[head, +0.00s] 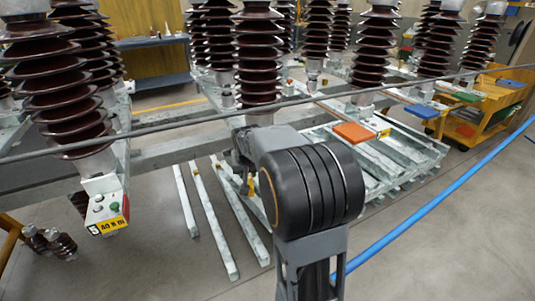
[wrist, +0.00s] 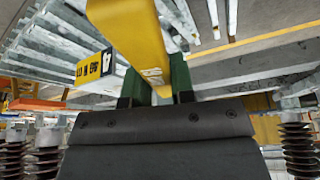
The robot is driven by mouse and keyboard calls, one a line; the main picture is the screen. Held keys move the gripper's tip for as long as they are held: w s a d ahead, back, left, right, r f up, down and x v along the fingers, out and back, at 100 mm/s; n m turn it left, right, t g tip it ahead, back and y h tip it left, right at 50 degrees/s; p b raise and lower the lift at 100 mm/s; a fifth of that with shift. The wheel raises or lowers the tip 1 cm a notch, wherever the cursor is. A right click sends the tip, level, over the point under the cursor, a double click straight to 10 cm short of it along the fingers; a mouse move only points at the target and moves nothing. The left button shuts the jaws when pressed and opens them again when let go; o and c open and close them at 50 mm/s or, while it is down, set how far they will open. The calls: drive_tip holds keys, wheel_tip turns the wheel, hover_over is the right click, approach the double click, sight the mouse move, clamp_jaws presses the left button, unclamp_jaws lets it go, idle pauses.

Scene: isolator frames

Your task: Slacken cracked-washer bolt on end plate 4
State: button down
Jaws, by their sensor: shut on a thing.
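My gripper (wrist: 157,82) shows in the wrist view, its two green fingers shut on a yellow tool (wrist: 137,35). The tool reaches up out of the picture, so its far end is hidden. A yellow and black label (wrist: 94,66) with a white number patch, apparently a 4, shows upside down just left of the tool. I cannot tell whether the tool touches anything there. In the head view my dark wrist covers the gripper and the plate behind it; a bit of yellow (head: 251,184) shows beside it. The cracked-washer bolt cannot be made out.
A nearer-left end plate (head: 98,186) carries bolts, a green spot and a label reading 5. Brown ribbed insulators (head: 60,90) stand on steel beams. A grey rod (head: 180,122) crosses the view. Loose steel bars (head: 215,225) lie on the floor. An orange plate (head: 355,132) lies at right.

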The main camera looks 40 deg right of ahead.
drive_tip(key=s+d+r+m+b, duration=0.2)
drive_tip(key=d+r+b, duration=0.1)
drive_tip(key=d, duration=0.3)
drive_tip(key=shift+s+h+b, duration=0.35)
drive_tip(key=shift+h, duration=0.05)
drive_tip(key=shift+a, duration=0.15)
idle(0.6)
drive_tip(key=shift+f+b, duration=0.65)
drive_tip(key=shift+f, duration=0.5)
idle(0.4)
drive_tip(key=shift+s, duration=0.1)
